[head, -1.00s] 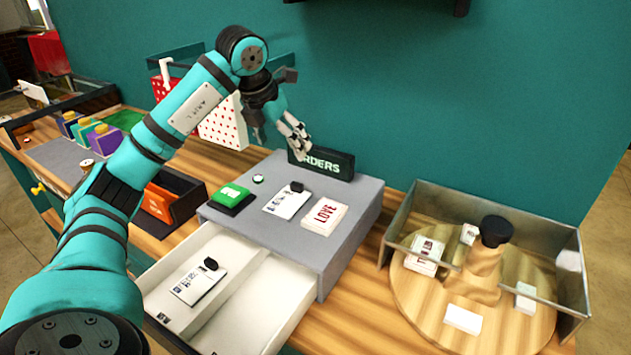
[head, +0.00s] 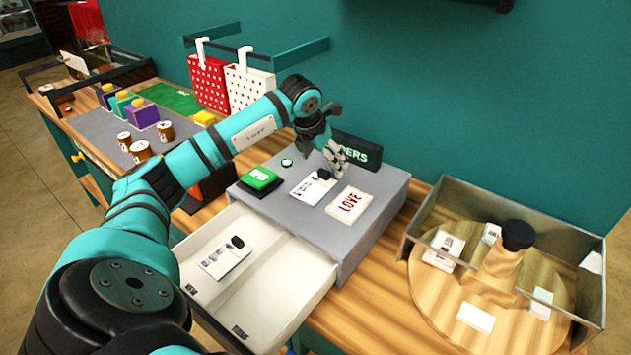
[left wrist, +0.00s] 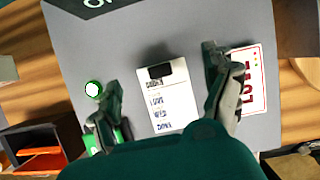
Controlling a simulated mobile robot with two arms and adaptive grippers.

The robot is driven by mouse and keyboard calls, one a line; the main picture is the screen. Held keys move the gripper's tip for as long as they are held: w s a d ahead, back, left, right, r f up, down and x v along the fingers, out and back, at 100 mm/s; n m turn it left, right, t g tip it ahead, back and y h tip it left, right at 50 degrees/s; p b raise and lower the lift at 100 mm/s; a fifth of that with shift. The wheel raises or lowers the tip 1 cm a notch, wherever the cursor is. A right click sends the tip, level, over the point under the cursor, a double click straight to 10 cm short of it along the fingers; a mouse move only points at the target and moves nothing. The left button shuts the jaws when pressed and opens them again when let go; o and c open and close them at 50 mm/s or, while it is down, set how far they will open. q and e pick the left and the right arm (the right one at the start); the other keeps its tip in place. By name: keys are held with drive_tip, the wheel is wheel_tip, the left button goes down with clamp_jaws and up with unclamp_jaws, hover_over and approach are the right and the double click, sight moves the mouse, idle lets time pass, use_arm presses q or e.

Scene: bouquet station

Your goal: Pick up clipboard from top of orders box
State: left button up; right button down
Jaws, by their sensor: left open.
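A white clipboard (head: 308,191) with a black clip lies flat on top of the grey orders box (head: 378,205). The clipboard also shows in the left wrist view (left wrist: 165,97), printed with several lines of text. My left gripper (head: 337,168) is above the box top, close to the clip end of the clipboard. In the left wrist view my left gripper (left wrist: 165,105) is open, with one finger on each side of the clipboard and nothing held. A second clipboard (head: 226,257) lies in the open drawer (head: 283,290) of the box. My right gripper is not in view.
A LOVE card (head: 350,203) lies right of the clipboard, and a green-topped pad (head: 259,180) lies left. A dark ORDERS sign (head: 357,150) stands at the back. A walled tray with a round wooden turntable (head: 433,292) is to the right.

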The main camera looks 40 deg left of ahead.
sight(324, 170)
use_arm(q)
drive_tip(key=p+x, duration=0.2)
drive_tip(key=x, duration=0.1)
drive_tip(key=shift+s+f, duration=0.25)
drive_tip(key=shift+f, duration=0.1)
drive_tip(key=shift+w+a+f, duration=0.1)
drive_tip(key=shift+w+f, duration=0.1)
drive_tip(key=shift+f, duration=0.35)
drive_tip(key=c, duration=1)
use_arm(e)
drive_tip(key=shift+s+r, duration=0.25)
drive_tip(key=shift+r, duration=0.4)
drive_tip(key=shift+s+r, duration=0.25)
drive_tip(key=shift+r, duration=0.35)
use_arm(q)
drive_tip(key=shift+r, duration=0.15)
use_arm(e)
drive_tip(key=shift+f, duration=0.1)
